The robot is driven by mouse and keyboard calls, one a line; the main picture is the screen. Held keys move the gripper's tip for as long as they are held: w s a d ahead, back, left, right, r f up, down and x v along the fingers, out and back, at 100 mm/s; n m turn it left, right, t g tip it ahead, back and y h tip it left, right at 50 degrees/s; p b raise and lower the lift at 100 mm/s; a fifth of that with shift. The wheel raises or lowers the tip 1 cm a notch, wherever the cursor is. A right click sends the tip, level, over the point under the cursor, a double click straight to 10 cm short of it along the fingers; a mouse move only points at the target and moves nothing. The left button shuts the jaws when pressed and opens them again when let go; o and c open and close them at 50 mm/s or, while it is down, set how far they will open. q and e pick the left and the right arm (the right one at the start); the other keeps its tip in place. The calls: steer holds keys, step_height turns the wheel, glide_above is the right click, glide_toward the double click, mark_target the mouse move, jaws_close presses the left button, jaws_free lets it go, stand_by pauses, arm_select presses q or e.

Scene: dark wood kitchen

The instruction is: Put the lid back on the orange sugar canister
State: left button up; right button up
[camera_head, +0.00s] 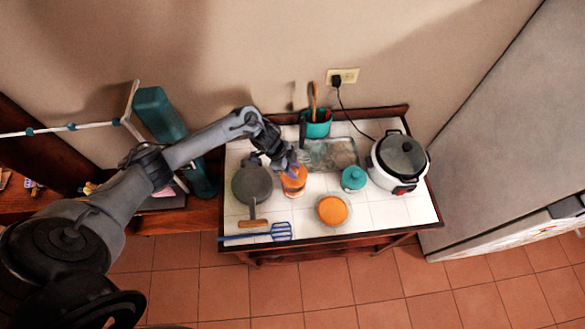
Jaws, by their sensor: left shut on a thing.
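The orange sugar canister (293,188) stands on the white tiled table, left of the middle. My left gripper (291,168) reaches in from the upper left and is directly above it. It is shut on what appears to be the orange lid, at the canister's top. The fingers partly cover the lid, and I cannot tell whether lid and canister touch. My right gripper is not in view.
A grey pan (252,185) and a blue slotted turner (281,231) lie left and front. A round orange-topped item (333,210), a teal canister (354,179) and a white cooker (400,160) stand right. A teal utensil pot (317,126) stands behind.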

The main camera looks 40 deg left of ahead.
arm_select(q)
steer(key=shift+f+b, duration=1.7)
steer(key=shift+f, duration=0.15)
steer(key=shift+f+b, duration=0.5)
steer(key=shift+f, duration=0.4)
steer(key=shift+p, duration=0.3)
steer(key=shift+f, duration=0.15)
stand_by(0.8)
stand_by(0.3)
steer(key=o, duration=1.6)
